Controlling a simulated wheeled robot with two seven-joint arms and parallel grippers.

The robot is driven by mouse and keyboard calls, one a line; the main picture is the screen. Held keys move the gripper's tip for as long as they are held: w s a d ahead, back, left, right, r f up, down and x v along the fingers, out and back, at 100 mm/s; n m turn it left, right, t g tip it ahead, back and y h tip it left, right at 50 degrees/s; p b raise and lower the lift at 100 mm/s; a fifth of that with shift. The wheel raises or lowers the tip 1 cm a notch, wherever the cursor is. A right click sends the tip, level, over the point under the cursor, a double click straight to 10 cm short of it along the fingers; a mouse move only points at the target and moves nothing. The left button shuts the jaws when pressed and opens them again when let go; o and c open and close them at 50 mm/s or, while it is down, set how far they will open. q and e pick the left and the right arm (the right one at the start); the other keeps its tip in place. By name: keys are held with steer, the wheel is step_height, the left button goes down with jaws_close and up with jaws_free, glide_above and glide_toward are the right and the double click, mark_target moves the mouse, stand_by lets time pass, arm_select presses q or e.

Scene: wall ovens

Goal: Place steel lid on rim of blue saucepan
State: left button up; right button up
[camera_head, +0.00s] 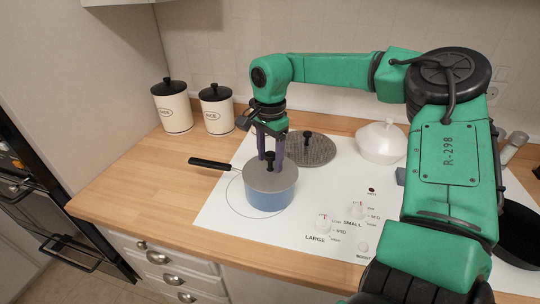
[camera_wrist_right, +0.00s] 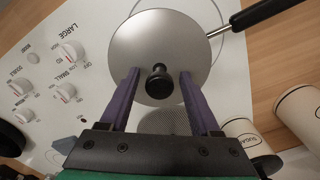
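The blue saucepan (camera_head: 270,200) stands on the large front ring of the white hob, its black handle pointing left. The steel lid (camera_head: 285,180) lies over the top of the saucepan and looks level on its rim. Its black knob stands upright in the middle. My right gripper (camera_head: 270,152) is above the lid, pointing down. In the right wrist view, its purple fingers (camera_wrist_right: 160,78) are apart, one on each side of the lid's knob (camera_wrist_right: 159,85), with gaps showing on both sides. The saucepan body is hidden under the lid (camera_wrist_right: 185,40) there. My left gripper is not in view.
A speckled grey disc with a black knob (camera_head: 318,150) lies behind the saucepan. A white lidded pot (camera_head: 381,143) stands behind right. Two cream canisters (camera_head: 173,110) (camera_head: 216,112) stand back left. A dark pan (camera_head: 520,232) is at far right. The left wooden counter (camera_head: 125,190) is clear.

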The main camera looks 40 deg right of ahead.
mark_target(270, 153)
steer(key=shift+a, duration=0.1)
step_height(270, 153, up, 12)
steer(key=shift+b, duration=0.45)
stand_by(0.4)
